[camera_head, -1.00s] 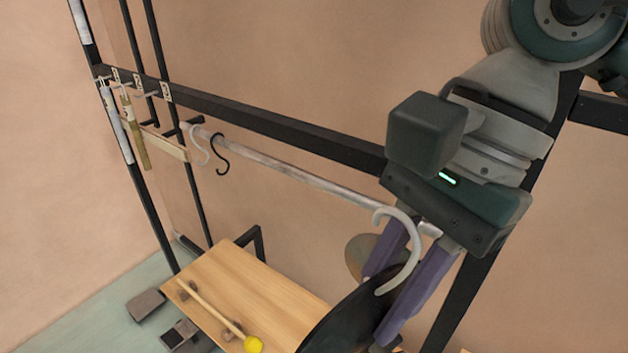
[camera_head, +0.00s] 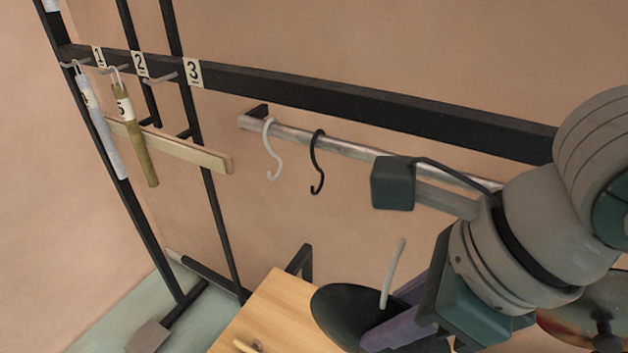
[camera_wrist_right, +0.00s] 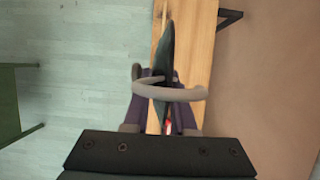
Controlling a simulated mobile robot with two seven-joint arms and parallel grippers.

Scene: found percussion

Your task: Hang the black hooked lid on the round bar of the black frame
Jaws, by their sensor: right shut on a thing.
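The black lid (camera_head: 342,312), with a pale grey hook (camera_head: 394,272) rising from it, is held in my right gripper (camera_head: 398,332). The round bar (camera_head: 350,150) is a metal rod on the black frame (camera_head: 360,106). In the head view the lid and its hook show lower than the bar, and the hook is clear of it. In the right wrist view the lid (camera_wrist_right: 166,48) is edge-on between the purple fingers, with the hook (camera_wrist_right: 168,92) curving across near the camera. My left gripper is out of view.
A white S-hook (camera_head: 270,150) and a black S-hook (camera_head: 317,165) hang on the bar. Numbered pegs at left carry tubes (camera_head: 135,130). A wooden board (camera_head: 275,315) lies below the lid. A metallic disc (camera_head: 590,305) is at lower right.

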